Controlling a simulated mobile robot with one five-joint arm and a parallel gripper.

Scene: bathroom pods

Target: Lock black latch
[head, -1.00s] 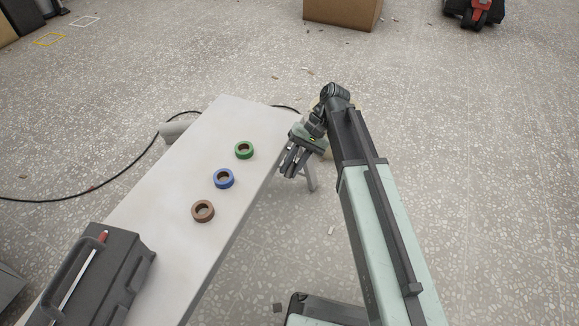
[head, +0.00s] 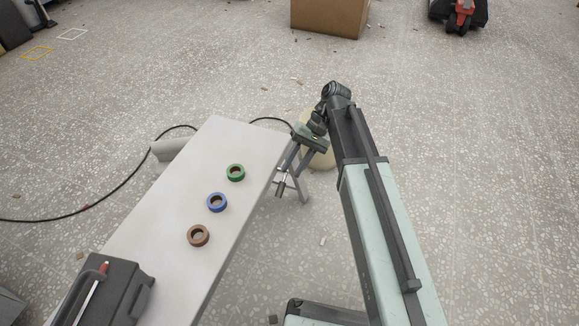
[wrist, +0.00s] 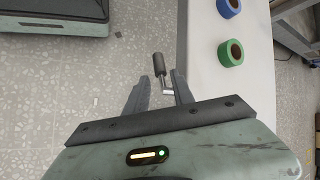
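In the wrist view a small dark cylindrical grip (wrist: 159,66) on a short bent metal rod (wrist: 167,88) shows beyond and between my fingertips. It may be the black latch, but I cannot be sure. My gripper (wrist: 160,82) appears open, its two fingers apart with a gap around the rod; the rod lies nearer the right finger, and contact is not clear. In the head view my gripper (head: 290,165) is low beside the right edge of the white table (head: 225,135), its fingers pointing down-left. What the rod is fixed to is hidden.
Green (head: 236,173), blue (head: 217,202) and brown (head: 198,236) tape rolls lie on the table. A grey toolbox (head: 112,290) stands at its near end. A cable (head: 130,160) runs behind; open floor lies right.

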